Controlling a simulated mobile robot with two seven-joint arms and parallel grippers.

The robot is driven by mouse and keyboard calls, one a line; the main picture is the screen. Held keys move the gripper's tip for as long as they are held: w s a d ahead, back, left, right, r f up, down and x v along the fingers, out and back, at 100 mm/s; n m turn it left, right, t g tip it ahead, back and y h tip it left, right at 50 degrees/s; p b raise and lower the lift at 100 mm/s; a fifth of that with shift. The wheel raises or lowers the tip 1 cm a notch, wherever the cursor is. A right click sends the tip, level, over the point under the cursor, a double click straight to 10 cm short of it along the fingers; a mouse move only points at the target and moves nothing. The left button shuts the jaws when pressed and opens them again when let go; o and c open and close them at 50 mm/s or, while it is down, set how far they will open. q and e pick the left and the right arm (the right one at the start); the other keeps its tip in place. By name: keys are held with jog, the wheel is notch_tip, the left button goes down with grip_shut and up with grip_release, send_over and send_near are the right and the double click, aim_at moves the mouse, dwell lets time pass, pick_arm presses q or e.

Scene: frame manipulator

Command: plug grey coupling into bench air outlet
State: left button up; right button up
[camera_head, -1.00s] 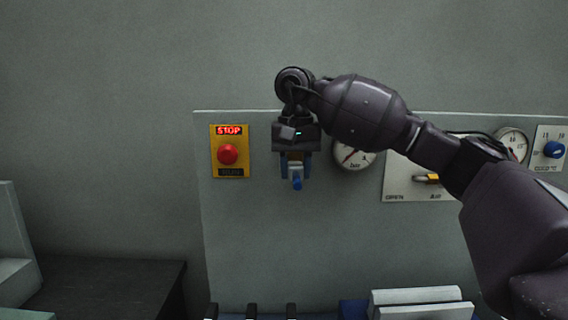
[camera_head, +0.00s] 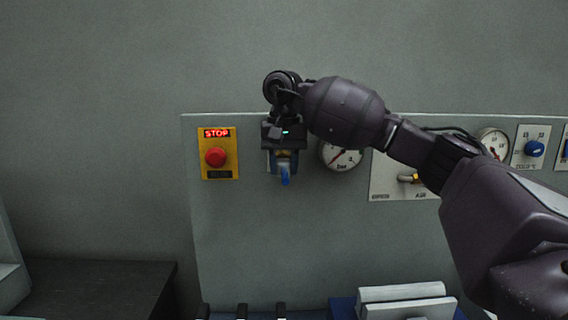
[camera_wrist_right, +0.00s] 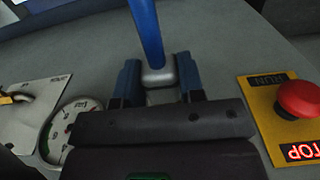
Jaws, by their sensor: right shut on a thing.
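My right gripper (camera_head: 283,168) is in front of the upright grey panel (camera_head: 290,235), between the STOP button and the nearest gauge. It is shut on the grey coupling (camera_wrist_right: 158,78), which shows between its blue fingers in the right wrist view. A blue hose (camera_wrist_right: 146,30) runs from the coupling; its blue also shows below the gripper in the head view (camera_head: 285,176). A small yellowish patch shows between the fingers in the head view. I cannot tell whether it is the air outlet, or whether the coupling touches one. My left gripper is out of view.
The red STOP button (camera_head: 215,157) on its yellow plate is close left of the gripper. A bar gauge (camera_head: 341,155) and the AIR plate (camera_head: 386,182) with a brass-coloured valve handle are right. Light blocks (camera_head: 405,293) stand below. The panel's middle is clear.

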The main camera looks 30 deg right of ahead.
aim_at(283, 160)
jog(key=shift+w+d+p, duration=0.45)
jog(key=shift+w+d, duration=0.05)
jog(key=shift+w, duration=0.3)
jog(key=shift+w+d, duration=0.3)
jog(key=shift+w, duration=0.2)
dwell(1.9)
jog(key=o, duration=1)
jog(key=shift+c, duration=0.2)
notch_tip(283, 160, up, 11)
jog(key=shift+f, duration=0.15)
